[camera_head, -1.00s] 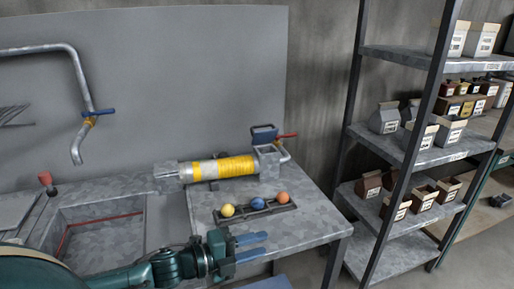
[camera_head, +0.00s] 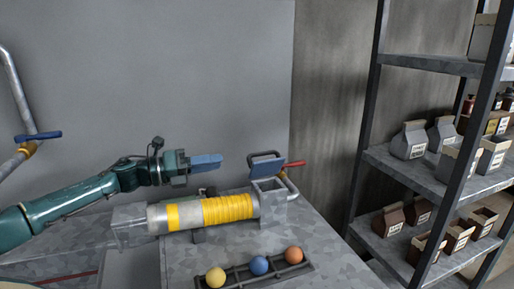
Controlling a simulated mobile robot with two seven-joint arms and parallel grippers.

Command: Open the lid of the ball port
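The ball port (camera_head: 270,196) is a grey metal box at the right end of the yellow-and-silver cylinder (camera_head: 215,211). Its dark-rimmed lid (camera_head: 265,158) appears tilted up at the back of the box, above the opening. My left gripper (camera_head: 216,161) is above the cylinder, left of the lid and at about its height in the picture. A gap shows between its blue fingers and the lid. The fingers overlap from this side, so their spacing is unclear. Nothing shows held. My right gripper is out of view.
A red handle (camera_head: 293,164) sticks out right of the port. In front, a dark rack (camera_head: 235,282) holds yellow, blue and orange balls. A metal shelf (camera_head: 400,170) with cartons stands at right. A pipe with a blue handle (camera_head: 38,136) is at far left.

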